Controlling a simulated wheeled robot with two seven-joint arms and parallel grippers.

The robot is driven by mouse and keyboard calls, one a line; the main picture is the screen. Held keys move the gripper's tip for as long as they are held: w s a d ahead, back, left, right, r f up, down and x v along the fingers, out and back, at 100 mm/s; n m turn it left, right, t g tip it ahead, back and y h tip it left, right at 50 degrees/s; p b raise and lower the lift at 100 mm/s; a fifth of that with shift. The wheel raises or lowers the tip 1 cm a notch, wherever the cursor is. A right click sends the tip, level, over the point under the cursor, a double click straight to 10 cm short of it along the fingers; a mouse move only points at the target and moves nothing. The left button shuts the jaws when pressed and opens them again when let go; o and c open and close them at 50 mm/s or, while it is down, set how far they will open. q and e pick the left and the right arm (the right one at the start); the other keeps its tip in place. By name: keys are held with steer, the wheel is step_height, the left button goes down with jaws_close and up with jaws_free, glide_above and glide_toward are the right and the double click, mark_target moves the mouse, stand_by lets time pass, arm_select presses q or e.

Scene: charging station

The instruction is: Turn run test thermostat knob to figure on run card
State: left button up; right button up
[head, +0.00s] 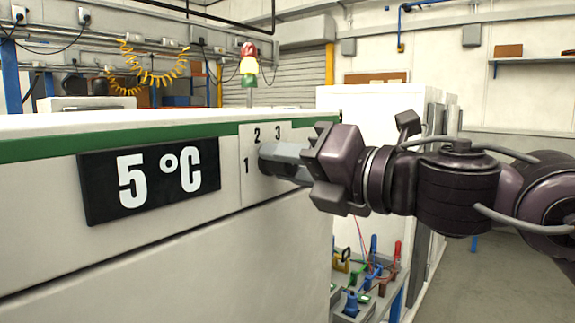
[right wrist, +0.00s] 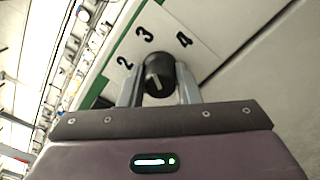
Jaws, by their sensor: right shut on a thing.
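The thermostat knob (right wrist: 158,74) is black and round with a short white mark on its face. It sits on a pale dial plate (head: 266,138) on the front of a white cabinet. The head view shows the figures 1, 2 and 3 on the plate; the right wrist view shows 2, 3 and 4. My right gripper (head: 268,160) is shut on the knob, with one finger on each side of it in the right wrist view. A black card (head: 150,178) reads "5 °C" in white. My left gripper is not in view.
The white cabinet (head: 90,255) has a green stripe along its top edge. Coloured clips and leads (head: 370,270) lie lower right, below my right arm. Open floor shows at far right.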

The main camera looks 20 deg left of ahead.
steer(key=m, duration=0.5)
steer(key=shift+r+m+p, duration=0.1)
steer(key=shift+m+p, duration=0.2)
steer(key=shift+p, duration=0.05)
steer(key=m+p, duration=0.1)
steer(key=m, duration=0.4)
steer(key=shift+m+p, duration=0.35)
steer(key=shift+m, duration=0.05)
steer(key=o, duration=1)
steer(key=shift+d, duration=0.1)
steer(key=b+v, duration=0.2)
steer(key=v, duration=0.5)
steer(key=shift+s+d+b, duration=0.1)
steer(key=shift+d+b, duration=0.2)
steer(key=shift+b, duration=0.05)
